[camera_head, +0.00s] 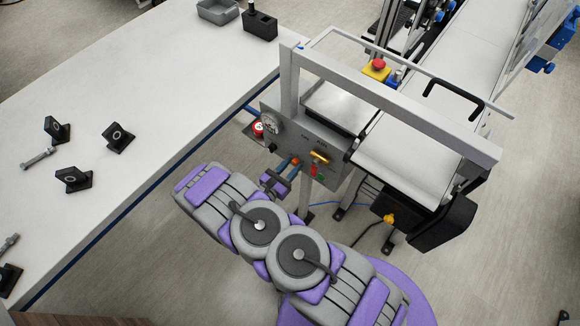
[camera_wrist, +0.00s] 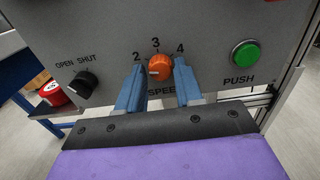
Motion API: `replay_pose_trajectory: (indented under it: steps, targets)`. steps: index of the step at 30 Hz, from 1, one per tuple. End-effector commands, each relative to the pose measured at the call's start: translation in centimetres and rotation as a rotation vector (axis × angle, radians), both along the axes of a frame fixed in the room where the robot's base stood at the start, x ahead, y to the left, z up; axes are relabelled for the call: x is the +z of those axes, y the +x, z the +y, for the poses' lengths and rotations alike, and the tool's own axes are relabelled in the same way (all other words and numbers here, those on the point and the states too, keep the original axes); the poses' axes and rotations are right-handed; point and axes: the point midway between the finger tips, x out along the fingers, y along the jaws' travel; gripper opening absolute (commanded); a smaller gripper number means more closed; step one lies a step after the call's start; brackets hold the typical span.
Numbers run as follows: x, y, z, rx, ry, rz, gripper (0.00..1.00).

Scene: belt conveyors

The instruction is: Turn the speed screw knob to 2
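The orange speed knob (camera_wrist: 159,67) sits on the grey panel in the wrist view, below the marks 2, 3 and 4. A pale mark shows on its left side, toward the side of the 2. My gripper (camera_wrist: 160,72) has one blue finger on each side of the knob, with the tips close to its edges. I cannot tell whether both fingers touch it. In the head view the knob (camera_head: 296,161) is small and partly hidden by my gripper (camera_head: 289,167), which reaches up to the panel from below.
The panel (camera_wrist: 213,33) also carries a black open/shut knob (camera_wrist: 85,83) at the left and a green push button (camera_wrist: 244,54) at the right. The conveyor (camera_head: 412,150) stands behind the panel. A white table (camera_head: 120,75) with small parts lies to the left.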

Motion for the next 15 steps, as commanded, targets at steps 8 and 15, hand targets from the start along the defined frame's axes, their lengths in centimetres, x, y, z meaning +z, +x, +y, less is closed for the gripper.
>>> replay_pose_trajectory:
  steps: [8,15]
  targets:
    - [0.01,0.02,0.04,0.001,0.0,0.0,0.08]
    - [0.06,0.08,0.07,0.001,0.002,-0.003,0.0]
